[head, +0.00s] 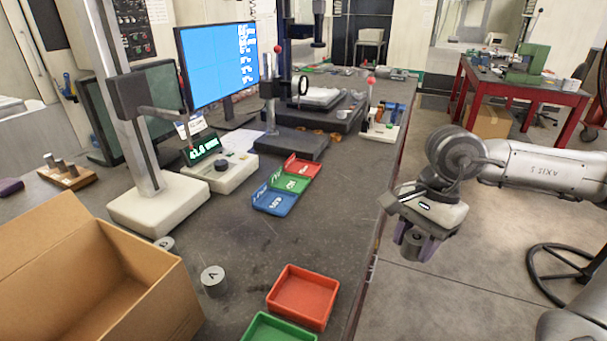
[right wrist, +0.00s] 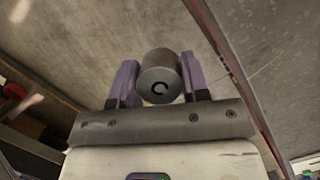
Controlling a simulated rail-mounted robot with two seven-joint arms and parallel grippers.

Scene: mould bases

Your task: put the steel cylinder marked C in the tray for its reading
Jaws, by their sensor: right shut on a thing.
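My right gripper (head: 414,246) is shut on a steel cylinder (head: 412,241), held in the air to the right of the bench edge. In the right wrist view the cylinder (right wrist: 159,72) shows a dark C on its end face, between two purple fingers. My left gripper is not in view.
A larger red tray (head: 303,297) and green tray (head: 278,329) lie at the front. Another marked cylinder (head: 213,281) stands beside an open cardboard box (head: 150,297); one more (head: 165,243) is partly hidden behind it. A tall stand (head: 158,204) rises at left. Bench between the tray groups is clear.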

